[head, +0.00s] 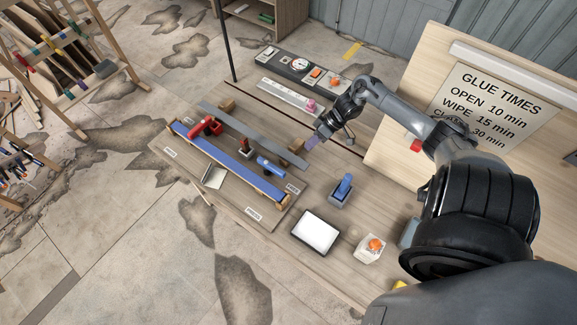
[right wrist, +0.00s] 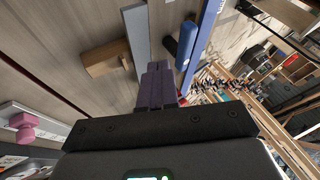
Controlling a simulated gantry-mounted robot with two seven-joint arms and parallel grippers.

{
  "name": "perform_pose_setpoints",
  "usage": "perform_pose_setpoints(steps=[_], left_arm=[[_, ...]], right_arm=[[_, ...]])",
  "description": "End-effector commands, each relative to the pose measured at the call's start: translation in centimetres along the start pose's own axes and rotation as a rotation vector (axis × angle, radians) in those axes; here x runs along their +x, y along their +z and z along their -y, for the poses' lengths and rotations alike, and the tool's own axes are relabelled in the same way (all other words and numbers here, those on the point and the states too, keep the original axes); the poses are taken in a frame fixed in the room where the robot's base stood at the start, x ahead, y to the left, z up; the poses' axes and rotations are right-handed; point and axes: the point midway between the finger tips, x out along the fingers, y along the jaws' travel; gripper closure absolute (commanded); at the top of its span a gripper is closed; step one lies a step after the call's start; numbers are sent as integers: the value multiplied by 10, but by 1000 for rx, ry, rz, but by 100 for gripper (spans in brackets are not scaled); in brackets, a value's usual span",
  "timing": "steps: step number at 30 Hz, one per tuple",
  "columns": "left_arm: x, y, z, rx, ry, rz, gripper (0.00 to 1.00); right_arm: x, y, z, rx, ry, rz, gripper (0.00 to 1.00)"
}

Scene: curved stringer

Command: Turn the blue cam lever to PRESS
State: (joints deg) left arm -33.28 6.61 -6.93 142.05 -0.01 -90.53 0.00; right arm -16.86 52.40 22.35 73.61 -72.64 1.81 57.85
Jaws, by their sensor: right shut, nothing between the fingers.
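The blue cam lever (head: 270,167) lies on the right part of the fixture board (head: 226,190), beside a long blue strip (head: 225,160). Its setting is too small to read. In the right wrist view a dark blue lever-like piece (right wrist: 187,42) shows beyond the fingers, beside the blue strip (right wrist: 208,30). My right gripper (head: 313,143) is shut and empty, with purple fingers. It is up and to the right of the lever, apart from it. The shut fingers also show in the right wrist view (right wrist: 157,85). My left gripper is not in view.
A red clamp-like piece (head: 205,127) sits on the board's left. A grey strip (head: 250,135) and wooden blocks (head: 297,145) lie near my gripper. A second blue handle stands in a grey-blue block (head: 340,200). A tablet (head: 316,231) and an orange-button box (head: 370,249) stand in front.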

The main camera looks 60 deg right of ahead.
Motion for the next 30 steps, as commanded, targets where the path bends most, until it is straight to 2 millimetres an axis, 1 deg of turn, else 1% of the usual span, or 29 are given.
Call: perform_pose_setpoints(steps=[1, 5, 16, 20, 23, 26, 30], left_arm=[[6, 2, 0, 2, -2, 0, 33], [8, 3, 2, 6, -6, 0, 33], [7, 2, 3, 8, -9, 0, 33], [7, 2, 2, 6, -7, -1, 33], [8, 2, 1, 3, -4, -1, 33], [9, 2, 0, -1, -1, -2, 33], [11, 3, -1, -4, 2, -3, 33]], right_arm=[[-1, -6, -4, -13, 9, -6, 100], [-2, -13, -5, -24, 14, -14, 100], [-2, -14, -4, -25, 13, -16, 100], [3, -14, -4, -24, 12, -16, 100], [11, -14, -4, -24, 11, -18, 100], [24, -15, -4, -24, 11, -19, 100], [49, -15, -4, -24, 10, -19, 100]])
